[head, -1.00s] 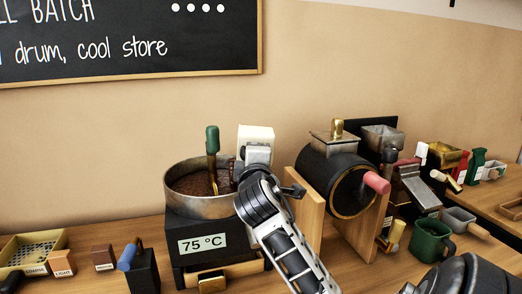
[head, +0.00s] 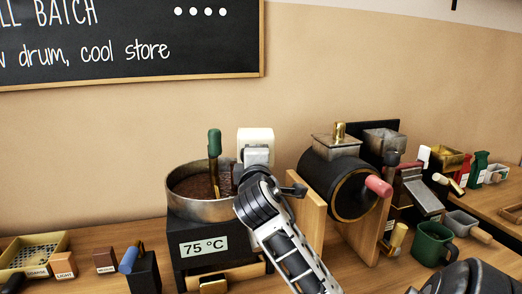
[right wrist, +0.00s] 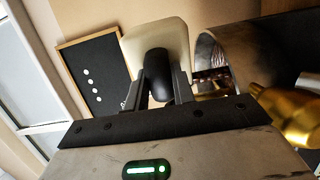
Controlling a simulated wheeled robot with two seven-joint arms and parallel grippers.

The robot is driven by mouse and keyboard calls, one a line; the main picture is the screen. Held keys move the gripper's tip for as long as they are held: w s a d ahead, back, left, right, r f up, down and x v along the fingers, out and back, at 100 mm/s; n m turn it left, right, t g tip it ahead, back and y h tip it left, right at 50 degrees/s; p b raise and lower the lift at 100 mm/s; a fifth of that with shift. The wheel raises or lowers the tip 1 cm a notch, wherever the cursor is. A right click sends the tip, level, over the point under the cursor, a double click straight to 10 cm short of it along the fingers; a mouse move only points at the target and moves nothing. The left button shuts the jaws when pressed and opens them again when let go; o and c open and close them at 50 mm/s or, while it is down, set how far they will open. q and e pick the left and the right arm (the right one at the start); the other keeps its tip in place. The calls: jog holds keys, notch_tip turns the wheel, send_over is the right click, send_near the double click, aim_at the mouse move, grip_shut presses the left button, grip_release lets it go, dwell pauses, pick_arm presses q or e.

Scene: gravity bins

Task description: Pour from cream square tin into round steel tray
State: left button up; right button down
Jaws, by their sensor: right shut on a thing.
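The round steel tray (head: 205,212) sits on a black base with a 75 °C display, brown contents inside. A green-handled tool (head: 214,145) stands in it. The cream square tin (head: 255,134) is at the tray's right rear edge and higher than its rim. My right gripper (head: 257,162) is shut on the tin's dark handle. The right wrist view shows the cream tin (right wrist: 155,38) beyond the fingers (right wrist: 160,88), with the steel tray (right wrist: 215,62) close on its right. The tin's opening and contents are hidden, and I cannot tell its tilt. My left gripper is not in view.
A black drum (head: 335,185) on wooden supports stands just right of my right arm. A green mug (head: 432,242) and small containers are farther right. A yellow-rimmed sieve tray (head: 35,250) and small labelled blocks lie at left. A chalkboard (head: 130,40) hangs behind.

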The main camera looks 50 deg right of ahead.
jog(key=shift+w+a+r+n, duration=0.1)
jog(key=shift+r+n, duration=0.05)
jog(key=shift+n, duration=0.25)
jog(key=shift+r, duration=0.1)
dwell(0.8)
jog(key=shift+w+a+r+n, duration=0.2)
jog(key=shift+w+a+n, duration=0.05)
jog(key=shift+n, duration=0.55)
dwell(0.4)
